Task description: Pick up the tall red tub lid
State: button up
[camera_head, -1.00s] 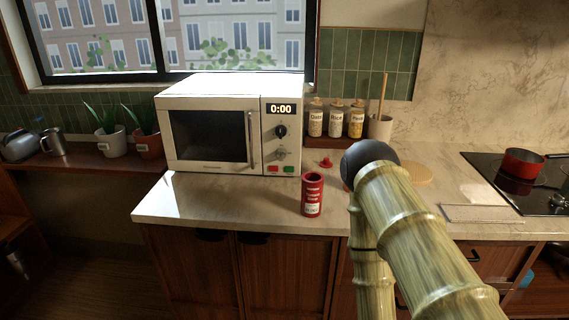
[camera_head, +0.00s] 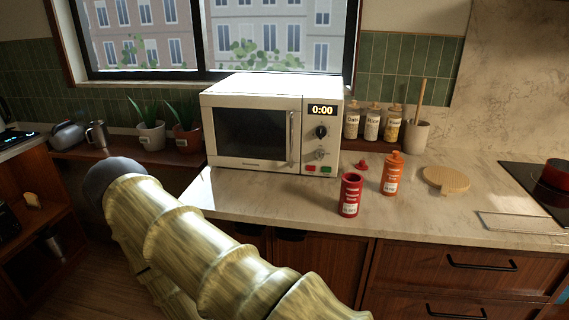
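A small red lid (camera_head: 361,164) with a raised knob lies on the counter near the microwave's right front corner. The tall red tub (camera_head: 350,195) stands upright and open in front of it, nearer the counter edge. An orange tub (camera_head: 392,174) with its lid on stands to the right of both. My bamboo-textured arm crosses the lower left of the view, well left of the lid. My gripper is not visible, so its state does not show.
A white microwave (camera_head: 270,125) stands on the counter (camera_head: 440,220) left of the lid. Several jars (camera_head: 373,124) and a utensil crock (camera_head: 416,136) stand behind. A round wooden board (camera_head: 446,180) lies right. Potted plants and a red pot (camera_head: 558,172) are at the sides.

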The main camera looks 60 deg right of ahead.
aim_at(362, 166)
jog(key=u, duration=0.85)
jog(key=k, duration=1.75)
jog(key=z, duration=1)
